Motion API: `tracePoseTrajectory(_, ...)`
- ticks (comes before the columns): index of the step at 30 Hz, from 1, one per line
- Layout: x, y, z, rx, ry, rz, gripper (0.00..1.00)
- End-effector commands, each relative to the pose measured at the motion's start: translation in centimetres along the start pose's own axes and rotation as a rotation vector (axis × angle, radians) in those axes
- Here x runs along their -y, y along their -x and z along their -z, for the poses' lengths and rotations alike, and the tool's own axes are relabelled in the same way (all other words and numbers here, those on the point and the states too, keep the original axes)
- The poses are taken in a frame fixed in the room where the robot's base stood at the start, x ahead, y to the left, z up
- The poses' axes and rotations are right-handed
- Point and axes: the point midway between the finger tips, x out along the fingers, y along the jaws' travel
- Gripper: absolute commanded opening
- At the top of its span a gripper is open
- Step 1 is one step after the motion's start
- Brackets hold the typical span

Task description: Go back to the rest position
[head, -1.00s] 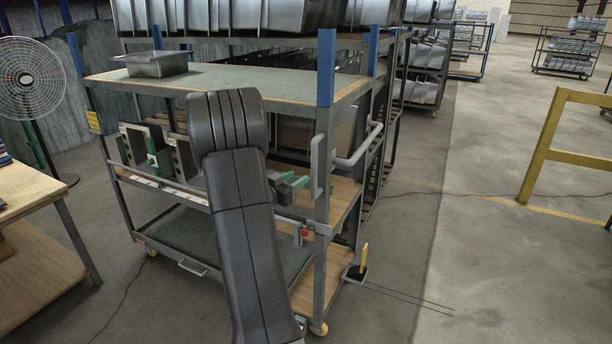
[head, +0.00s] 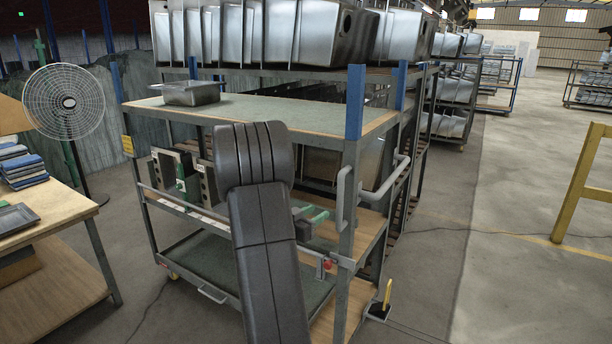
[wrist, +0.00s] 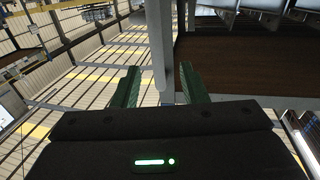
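My gripper (wrist: 160,76) shows in the wrist view as two green fingers with a wide gap between them. Nothing is held in the gap; a grey post of the rack stands beyond it. In the head view my dark arm rises in front of the cart, and green finger parts (head: 318,214) show just right of it, near the cart's right post. The rest of the gripper is hidden behind the arm there.
The cart (head: 290,107) is close ahead, with a steel sink (head: 191,94) on its top and a grey handle (head: 392,180) at right. A table (head: 62,216) and a fan (head: 65,102) stand left. Racks of sinks stand behind. Open floor (head: 500,200) lies right.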

Motion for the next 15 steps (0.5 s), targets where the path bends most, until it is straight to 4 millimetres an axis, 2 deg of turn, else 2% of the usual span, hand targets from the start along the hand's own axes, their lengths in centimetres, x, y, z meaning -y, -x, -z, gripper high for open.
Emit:
tracePoseTrajectory(9,-0.2,-6.5,0.1,0.001,0.0,-0.006,0.39)
tracePoseTrajectory(15,-0.2,-9.8,0.1,0.0,0.0,-0.006,0.39)
